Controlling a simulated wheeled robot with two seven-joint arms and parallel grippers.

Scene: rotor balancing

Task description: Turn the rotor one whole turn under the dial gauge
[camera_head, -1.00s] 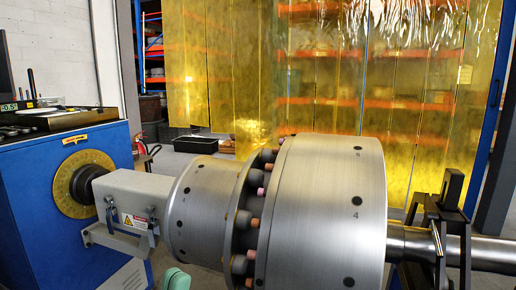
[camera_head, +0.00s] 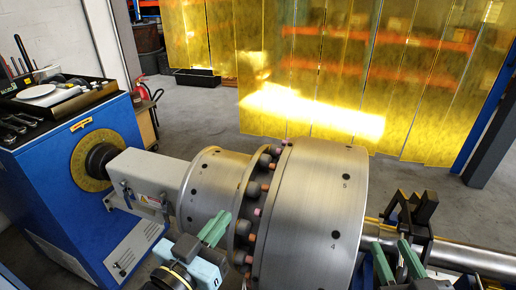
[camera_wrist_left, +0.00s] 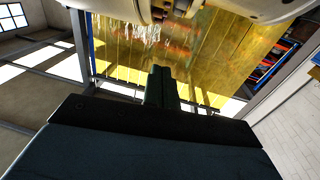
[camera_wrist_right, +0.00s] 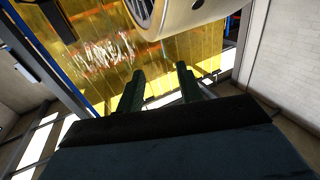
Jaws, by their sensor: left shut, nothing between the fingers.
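The rotor (camera_head: 310,205) is a large silver drum with black dots marked 4 and 5, joined to a smaller drum (camera_head: 205,185) by a flange with dark and copper-coloured studs. Its shaft (camera_head: 460,255) runs right. My left gripper (camera_head: 215,230) has green fingers, shut and empty, in front of the smaller drum; contact cannot be told. The fingers are together in the left wrist view (camera_wrist_left: 160,87). My right gripper (camera_head: 396,262) is open, in front of the shaft, its fingers apart in the right wrist view (camera_wrist_right: 157,88). I cannot make out a dial gauge.
A blue drive cabinet (camera_head: 100,215) with a yellow graduated disc (camera_head: 91,160) stands left, its top carrying a black tray of tools (camera_head: 50,100). A black shaft support (camera_head: 412,212) stands right. Yellow strip curtains (camera_head: 350,80) hang behind. Floor between rotor and curtains is clear.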

